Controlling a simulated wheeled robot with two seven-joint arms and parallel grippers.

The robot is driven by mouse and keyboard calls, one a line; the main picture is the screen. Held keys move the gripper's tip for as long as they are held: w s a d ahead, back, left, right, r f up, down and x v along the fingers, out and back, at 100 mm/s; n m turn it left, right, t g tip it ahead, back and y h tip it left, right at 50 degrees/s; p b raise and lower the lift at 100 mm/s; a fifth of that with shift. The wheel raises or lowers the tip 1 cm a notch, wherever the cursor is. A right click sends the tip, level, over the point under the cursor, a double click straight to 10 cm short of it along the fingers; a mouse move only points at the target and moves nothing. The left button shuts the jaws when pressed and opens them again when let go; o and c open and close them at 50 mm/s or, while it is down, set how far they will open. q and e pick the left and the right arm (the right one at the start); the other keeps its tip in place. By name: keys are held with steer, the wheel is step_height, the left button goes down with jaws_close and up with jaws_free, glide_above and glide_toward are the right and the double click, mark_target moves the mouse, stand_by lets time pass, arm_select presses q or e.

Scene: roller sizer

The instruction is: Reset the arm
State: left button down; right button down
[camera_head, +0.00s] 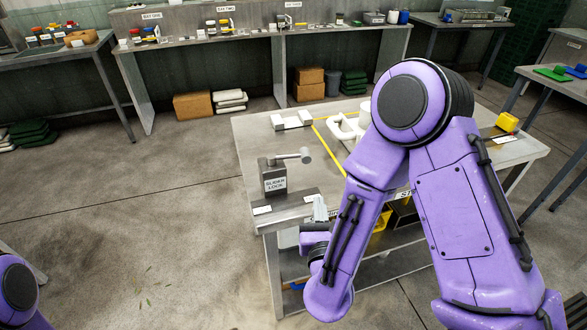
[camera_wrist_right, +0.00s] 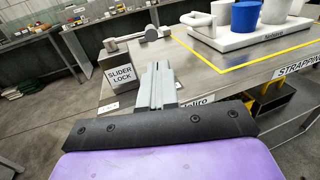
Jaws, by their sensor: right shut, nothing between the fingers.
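My right arm (camera_head: 345,240), purple with black joints, reaches over the front of the grey metal worktable (camera_head: 262,130). My right gripper (camera_head: 320,207) is at the table's front left, near the slider lock block (camera_head: 274,182) with its lever. In the right wrist view the grey fingers of the gripper (camera_wrist_right: 157,75) are together with nothing between them, and the slider lock (camera_wrist_right: 120,75) stands to their left. Only a purple part of my left arm (camera_head: 18,290) shows at the lower left. The left gripper is out of view.
A yellow block (camera_head: 507,122) is at the right edge. Long shelves (camera_head: 230,38) with small items stand at the back. The floor to the left is clear.

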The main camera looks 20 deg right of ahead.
steer(key=shift+w+f, duration=0.1)
step_height(320, 180, down, 13)
steer(key=s+a+n+g+y, duration=0.25)
steer(key=n+g+y, duration=0.25)
steer(key=n, duration=1.9)
steer(key=s+d+f+n+g, duration=0.4)
steer(key=s+f, duration=0.3)
steer(key=s, duration=0.3)
steer(key=s+d+f+n+g+h, duration=0.1)
steer(key=s+d+f+n+g, duration=0.3)
steer(key=s+f+n, duration=0.2)
steer(key=s+f, duration=0.2)
steer(key=s, duration=0.1)
steer(key=shift+s+d+f, duration=0.15)
steer(key=shift+s+f, duration=0.05)
steer(key=shift+s, duration=0.15)
